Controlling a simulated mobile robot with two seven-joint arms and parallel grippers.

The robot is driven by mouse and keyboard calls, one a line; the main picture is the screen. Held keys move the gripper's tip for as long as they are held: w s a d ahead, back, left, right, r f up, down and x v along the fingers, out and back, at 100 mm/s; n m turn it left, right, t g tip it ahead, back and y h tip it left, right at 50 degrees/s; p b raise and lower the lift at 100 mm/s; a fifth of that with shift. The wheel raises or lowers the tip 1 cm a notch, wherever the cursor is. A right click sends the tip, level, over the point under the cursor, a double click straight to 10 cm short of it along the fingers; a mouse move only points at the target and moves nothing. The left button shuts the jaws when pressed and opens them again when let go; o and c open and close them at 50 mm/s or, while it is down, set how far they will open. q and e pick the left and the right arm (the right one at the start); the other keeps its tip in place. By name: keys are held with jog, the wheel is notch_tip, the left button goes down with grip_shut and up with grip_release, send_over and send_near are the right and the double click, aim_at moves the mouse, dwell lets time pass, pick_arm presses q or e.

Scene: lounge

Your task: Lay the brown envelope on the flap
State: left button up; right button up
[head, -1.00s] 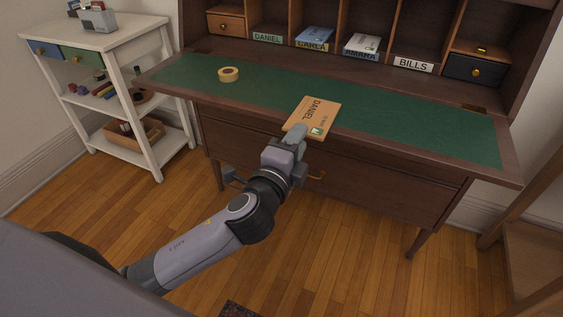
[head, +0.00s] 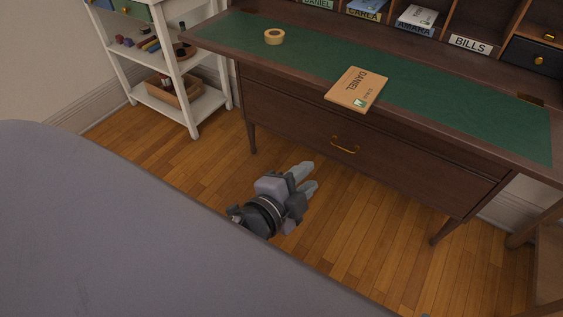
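The brown envelope (head: 357,88), marked DANIEL, lies flat on the flap (head: 430,107) of the desk, near its front edge, with one end on the wooden border. The flap is dark wood with a green inlay. My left gripper (head: 306,179) is below and in front of the flap, over the floor, apart from the envelope. Its two fingers are spread with nothing between them.
A roll of tape (head: 274,37) sits on the flap's left part. A white shelf unit (head: 186,108) stands at left. Below the flap is a drawer with a brass handle (head: 344,146). The floor in front is clear.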

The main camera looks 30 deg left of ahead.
pick_arm(q)
jog(key=s+f+n+g, duration=0.2)
jog(key=s+f+n, duration=0.2)
jog(key=f, duration=0.3)
jog(key=shift+s+a+f+n+g+h, duration=0.2)
jog(key=shift+n+g+h, duration=0.15)
jog(key=shift+n, duration=0.35)
jog(key=s+f+n, duration=0.1)
jog(key=s+f+n+g, duration=0.1)
jog(key=f+n, duration=0.1)
jog(key=s+f+n, duration=0.1)
jog(key=s+n, duration=0.1)
jog(key=shift+a+f+h, duration=0.2)
jog(key=shift+a+h, duration=0.15)
jog(key=shift+a, duration=0.05)
jog(key=shift+c, duration=0.7)
jog(key=shift+s+f, duration=0.15)
grip_shut()
jog(key=w+r+m+t+y+p, duration=0.1)
jog(key=w+r+m+t, duration=0.2)
jog(key=r+m, duration=1)
jog(key=w+r+m+t+y, duration=0.1)
jog(key=w+r+m+t, duration=0.45)
jog(key=m, duration=1.45)
jog(key=w+r+g, duration=0.1)
jog(key=w, duration=1)
jog(key=shift+w+d+g, duration=0.3)
jog(key=shift+w+d, duration=0.1)
jog(key=shift+d, duration=0.05)
